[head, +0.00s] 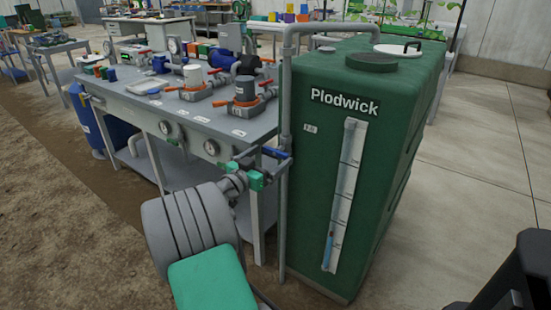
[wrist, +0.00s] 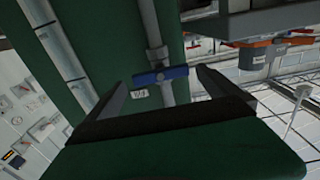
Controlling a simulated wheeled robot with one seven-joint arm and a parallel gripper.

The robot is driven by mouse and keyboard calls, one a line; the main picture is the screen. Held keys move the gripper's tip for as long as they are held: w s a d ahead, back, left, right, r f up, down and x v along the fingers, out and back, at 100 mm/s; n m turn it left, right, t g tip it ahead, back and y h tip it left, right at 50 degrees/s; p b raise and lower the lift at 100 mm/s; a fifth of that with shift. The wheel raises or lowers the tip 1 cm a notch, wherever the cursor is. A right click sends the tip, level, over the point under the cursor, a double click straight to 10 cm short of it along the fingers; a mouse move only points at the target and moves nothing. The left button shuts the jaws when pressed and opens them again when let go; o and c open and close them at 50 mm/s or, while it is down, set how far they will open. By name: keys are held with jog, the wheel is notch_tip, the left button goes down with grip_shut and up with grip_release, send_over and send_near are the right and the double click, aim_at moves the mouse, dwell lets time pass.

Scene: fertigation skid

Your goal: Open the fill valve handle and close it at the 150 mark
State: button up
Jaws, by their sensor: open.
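The fill valve handle (head: 275,153) is a blue bar on the grey vertical pipe at the left side of the green tank (head: 400,150). In the wrist view the blue handle (wrist: 160,75) lies across the pipe, with a small white label (wrist: 139,94) beside it. My gripper (head: 262,162) is open in front of it; in the wrist view the handle shows between the two spread fingers (wrist: 161,80). Contact cannot be told. The tank's sight gauge (head: 345,190) shows a short blue column in its lower part; its mark numbers are too small to read.
A grey bench (head: 190,105) left of the tank carries pumps, valves with orange handles, and two round dials on its front. The grey vertical pipe (head: 286,100) runs close beside the tank. Open floor (head: 480,200) lies right of the tank.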

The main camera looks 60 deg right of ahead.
aim_at(274, 153)
jog(key=d, duration=0.3)
jog(key=shift+s+d, duration=0.25)
jog(key=shift+d, duration=0.05)
jog(key=c, duration=1.3)
